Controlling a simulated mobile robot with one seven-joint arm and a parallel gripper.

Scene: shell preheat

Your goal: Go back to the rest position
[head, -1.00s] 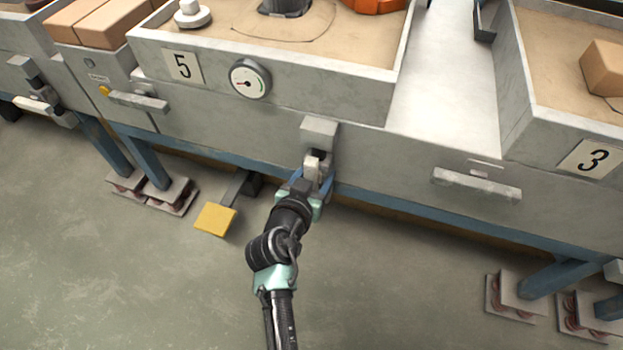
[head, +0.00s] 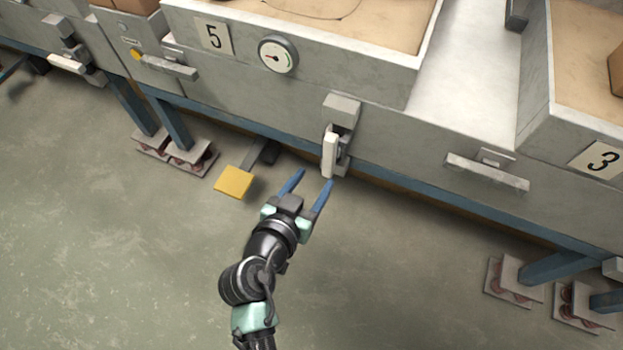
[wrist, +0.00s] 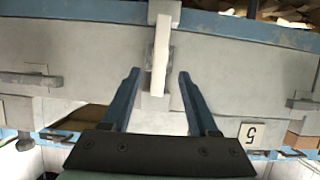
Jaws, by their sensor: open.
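My gripper (head: 311,183) is open and empty, with its two blue fingers spread. It is in front of a pale lever handle (head: 330,154) on the front of the grey station marked 5 (head: 214,37). In the head view the lever hangs down from a grey bracket (head: 341,108), and the right fingertip appears close to its lower end. In the wrist view my gripper (wrist: 158,75) has the lever (wrist: 161,60) between and beyond the fingers in the picture. I cannot tell the exact gap between fingers and lever.
A round gauge (head: 278,55) sits left of the lever. A yellow pedal (head: 234,182) sticks out low at the left. A drawer handle (head: 487,171) is at the right, below the tray marked 3 (head: 602,160). The floor (head: 130,260) around my arm is clear.

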